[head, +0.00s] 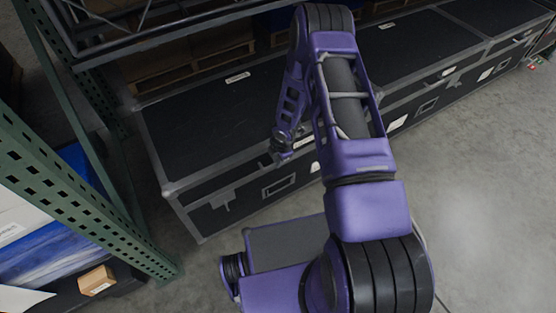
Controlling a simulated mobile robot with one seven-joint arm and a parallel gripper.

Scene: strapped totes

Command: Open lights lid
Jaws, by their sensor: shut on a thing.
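A long black case with grey metal edges lies on the floor, and its lid (205,120) is a flat dark panel with a small pale label. The lid looks down, or nearly so; a small gap at its front edge cannot be told. My gripper (282,152) is at the front rim of this case, near the middle of its long side. It is shut on the lid at that edge, but the fingertips are small and the exact part held is hard to see. My purple arm hides the case's right end.
More black cases (425,42) stand in line to the right. A dark shelf beam overhangs the case's back left. Grey floor (480,200) is clear at the right.

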